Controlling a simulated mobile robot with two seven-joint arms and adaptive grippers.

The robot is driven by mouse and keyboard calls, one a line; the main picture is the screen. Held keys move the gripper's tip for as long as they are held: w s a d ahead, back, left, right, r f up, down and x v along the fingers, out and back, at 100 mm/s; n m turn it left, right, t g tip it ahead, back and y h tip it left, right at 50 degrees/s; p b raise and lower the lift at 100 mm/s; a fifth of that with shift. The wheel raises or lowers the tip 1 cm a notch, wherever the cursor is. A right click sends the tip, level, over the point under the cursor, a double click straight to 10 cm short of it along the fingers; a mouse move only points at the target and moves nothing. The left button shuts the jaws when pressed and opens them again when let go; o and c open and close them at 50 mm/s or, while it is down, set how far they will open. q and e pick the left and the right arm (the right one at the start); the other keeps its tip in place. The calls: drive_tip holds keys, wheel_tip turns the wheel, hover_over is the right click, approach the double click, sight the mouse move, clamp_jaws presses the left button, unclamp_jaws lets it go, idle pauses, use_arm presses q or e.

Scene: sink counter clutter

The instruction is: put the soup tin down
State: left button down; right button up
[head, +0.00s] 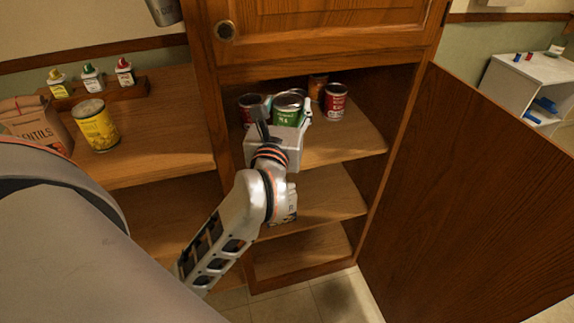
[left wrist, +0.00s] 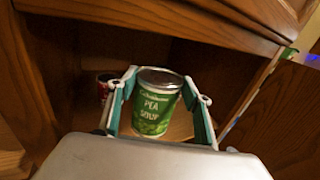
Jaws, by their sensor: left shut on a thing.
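The soup tin (head: 288,114) is green with a silver lid, and in the left wrist view its label reads pea soup (left wrist: 157,106). It is upright inside the open cabinet, over the upper shelf (head: 345,143). My left gripper (head: 287,106) reaches in from the front and is shut on the tin, with one finger on each side; the fingers also show in the left wrist view (left wrist: 160,88). The tin's base is hidden in the head view, and I cannot tell whether it touches the shelf. My right gripper is not in view.
A red can (head: 335,101) stands right of the tin, an orange-brown can (head: 317,87) behind, and a dark red can (head: 249,105) at left. The cabinet door (head: 470,200) hangs open at right. The shelf's front right is clear. A yellow can (head: 97,126) stands left outside.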

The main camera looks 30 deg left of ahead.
use_arm(q)
drive_tip(key=w+a+y+b, duration=0.1)
drive_tip(key=w+a+f+n+g+y+b, duration=0.1)
drive_tip(key=a, duration=0.1)
drive_tip(key=w+a+f+n+g+y+b, duration=0.1)
drive_tip(key=shift+w+a+b, duration=0.1)
drive_tip(key=shift+a+b, duration=0.05)
drive_tip(key=shift+b, duration=0.2)
drive_tip(key=shift+w+a+f+n+y+b, duration=0.2)
drive_tip(key=shift+w+a+n+y+b, duration=0.1)
drive_tip(key=shift+a+n+b, duration=0.1)
wheel_tip(320, 180, down, 10)
drive_tip(key=b, duration=0.3)
drive_tip(key=shift+r, duration=0.2)
drive_tip(key=c, duration=1)
unclamp_jaws()
drive_tip(key=shift+d, duration=0.1)
drive_tip(key=shift+s, duration=0.1)
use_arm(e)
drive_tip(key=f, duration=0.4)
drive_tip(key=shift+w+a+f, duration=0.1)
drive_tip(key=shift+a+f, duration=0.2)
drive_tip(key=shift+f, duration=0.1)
